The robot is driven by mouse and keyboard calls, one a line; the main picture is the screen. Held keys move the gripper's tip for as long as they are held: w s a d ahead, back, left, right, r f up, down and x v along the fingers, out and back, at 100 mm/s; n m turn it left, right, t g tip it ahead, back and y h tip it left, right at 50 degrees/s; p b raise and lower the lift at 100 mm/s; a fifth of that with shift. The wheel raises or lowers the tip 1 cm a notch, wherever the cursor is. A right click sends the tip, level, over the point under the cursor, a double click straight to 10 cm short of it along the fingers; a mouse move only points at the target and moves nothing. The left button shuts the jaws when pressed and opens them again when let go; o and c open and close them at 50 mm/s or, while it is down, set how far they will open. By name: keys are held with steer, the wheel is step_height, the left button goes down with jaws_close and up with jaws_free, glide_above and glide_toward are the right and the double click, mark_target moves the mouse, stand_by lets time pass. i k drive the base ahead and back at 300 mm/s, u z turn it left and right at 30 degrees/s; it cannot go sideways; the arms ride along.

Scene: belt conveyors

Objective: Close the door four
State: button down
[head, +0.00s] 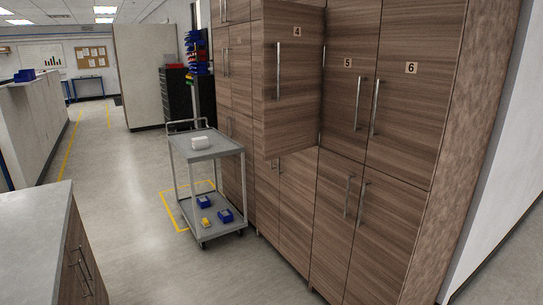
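Door four (300,105) is a brown wood-grain upper cabinet door with a "4" label near its top. It stands open, swung out from the cabinet front, with its right edge beside door five (345,110). Its long vertical metal handle (278,70) is near its free left edge. The inside of the compartment behind it is hidden. My gripper is not in view.
Door six (400,90) and door five look shut. Lower doors (335,215) are below. A grey cart (207,150) holding a white object and small bins stands left of the cabinets. A counter (35,230) is at the lower left, with clear floor (130,210) between.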

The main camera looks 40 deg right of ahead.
mark_target(293, 36)
steer(key=z, duration=0.1)
steer(key=i, duration=0.95)
steer(key=u, duration=0.1)
